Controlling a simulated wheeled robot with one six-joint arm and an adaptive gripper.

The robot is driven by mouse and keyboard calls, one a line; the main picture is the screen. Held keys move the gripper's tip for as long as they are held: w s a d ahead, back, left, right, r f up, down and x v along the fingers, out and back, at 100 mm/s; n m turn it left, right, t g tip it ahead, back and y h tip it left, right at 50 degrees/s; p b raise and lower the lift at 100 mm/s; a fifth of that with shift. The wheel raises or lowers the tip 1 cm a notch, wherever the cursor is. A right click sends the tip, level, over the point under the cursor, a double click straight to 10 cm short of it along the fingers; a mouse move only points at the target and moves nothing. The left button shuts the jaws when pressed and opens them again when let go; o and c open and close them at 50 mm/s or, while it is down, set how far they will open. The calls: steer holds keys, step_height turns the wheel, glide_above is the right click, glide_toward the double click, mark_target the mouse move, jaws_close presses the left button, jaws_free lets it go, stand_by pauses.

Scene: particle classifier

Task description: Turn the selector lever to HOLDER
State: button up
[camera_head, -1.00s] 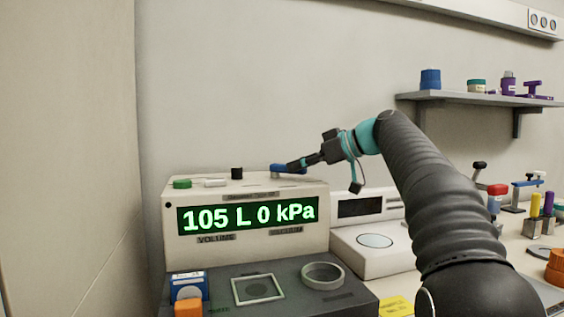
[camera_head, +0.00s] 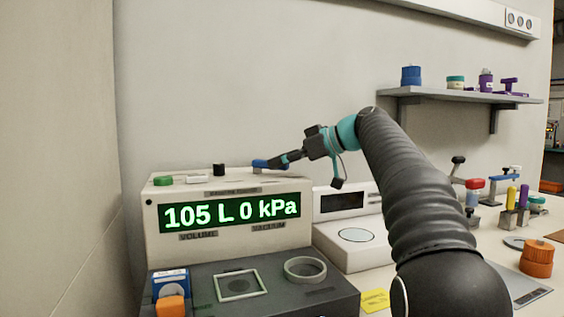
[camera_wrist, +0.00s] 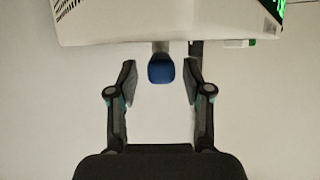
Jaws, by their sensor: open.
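The selector lever, with a blue handle (camera_head: 260,163), is on top of the beige classifier unit (camera_head: 160,225), near its right end. My gripper (camera_head: 275,162) reaches in from the right, with its fingertips at the lever and partly covering it. In the wrist view, the blue end of the lever (camera_wrist: 161,71) sits between the two open fingers of my gripper (camera_wrist: 160,74), with a gap on each side. The lever's position labels cannot be read.
The unit's top also carries a green button (camera_head: 163,180), a white piece (camera_head: 196,179) and a black knob (camera_head: 219,169). The green display reads 105 L 0 kPa. A white scale (camera_head: 345,250) stands right of the unit, under my arm. A shelf (camera_head: 450,93) hangs behind.

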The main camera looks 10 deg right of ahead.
steer(key=v, duration=1.2)
